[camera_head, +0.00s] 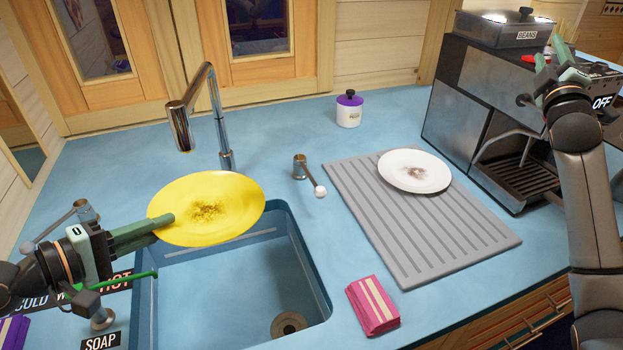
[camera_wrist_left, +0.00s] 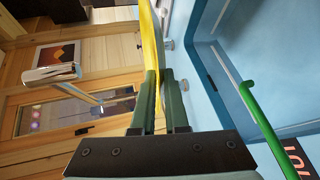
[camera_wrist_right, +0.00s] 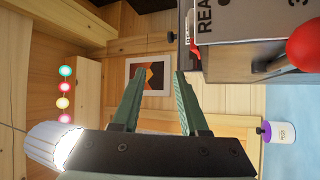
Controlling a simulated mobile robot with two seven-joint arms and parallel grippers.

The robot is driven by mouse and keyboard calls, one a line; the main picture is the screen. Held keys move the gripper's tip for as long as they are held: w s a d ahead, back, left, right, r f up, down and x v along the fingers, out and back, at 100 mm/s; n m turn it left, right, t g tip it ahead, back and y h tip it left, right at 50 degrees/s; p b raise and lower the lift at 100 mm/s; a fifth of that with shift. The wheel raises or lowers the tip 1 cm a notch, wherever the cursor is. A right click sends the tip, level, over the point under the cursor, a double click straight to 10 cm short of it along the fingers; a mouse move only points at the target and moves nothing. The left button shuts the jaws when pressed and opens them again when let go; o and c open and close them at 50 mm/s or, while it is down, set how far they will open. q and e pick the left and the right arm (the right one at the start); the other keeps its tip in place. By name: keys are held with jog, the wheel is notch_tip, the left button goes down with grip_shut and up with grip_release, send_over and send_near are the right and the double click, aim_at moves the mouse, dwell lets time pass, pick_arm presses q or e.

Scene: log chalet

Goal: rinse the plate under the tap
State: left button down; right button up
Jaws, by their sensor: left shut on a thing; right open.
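A yellow plate (camera_head: 230,190) with a dark brown smear in its middle is held over the far left part of the sink (camera_head: 315,265), nearly level. My left gripper (camera_head: 165,222) is shut on its left rim; the rim shows edge-on between the fingers in the left wrist view (camera_wrist_left: 157,85). The metal tap (camera_head: 178,125) stands behind the sink, its spout above the plate's far side; no water shows. A white plate (camera_head: 395,160) with a brown smear lies on the grey ribbed drainboard (camera_head: 420,245). My right gripper (camera_head: 548,65) is open and empty, raised in front of the coffee machine.
A metal lever with a white ball (camera_head: 300,168) stands right of the tap, and another lever (camera_head: 85,210) stands left. A purple-lidded jar (camera_head: 348,112) stands behind. The coffee machine (camera_head: 470,95) fills the right back.

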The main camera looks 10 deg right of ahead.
jog(key=w+a+f+n+y, duration=0.1)
jog(key=a+f+n+y, duration=0.35)
jog(key=a, duration=0.55)
jog(key=w+a+f+n+y, duration=0.1)
jog(key=a+f+n+y, duration=0.3)
jog(key=a, duration=0.6)
jog(key=w+a+f+n+y, duration=0.1)
jog(key=a+f+n+y, duration=0.25)
jog(key=a+y, duration=0.45)
jog(key=s+a+f+n+g, duration=0.1)
jog(key=a+f+n+g, duration=0.1)
jog(key=a+f+n, duration=0.35)
jog(key=n+g, duration=0.2)
jog(key=g, duration=0.1)
send_near(311, 177)
jog(key=shift+s+d+r+h, duration=0.15)
jog(key=shift+s+r+h, duration=0.1)
jog(key=shift+s, duration=0.2)
jog(key=shift+s+d+r+h, duration=0.1)
jog(key=shift+s+d+r, duration=0.1)
jog(key=shift+s, duration=0.25)
jog(key=shift+a+f, duration=0.1)
jog(key=shift+f, duration=0.15)
jog(key=x, duration=1.1)
jog(key=shift+w+a+f, duration=0.2)
jog(key=shift+w+f, duration=0.05)
jog(key=shift+w, duration=0.1)
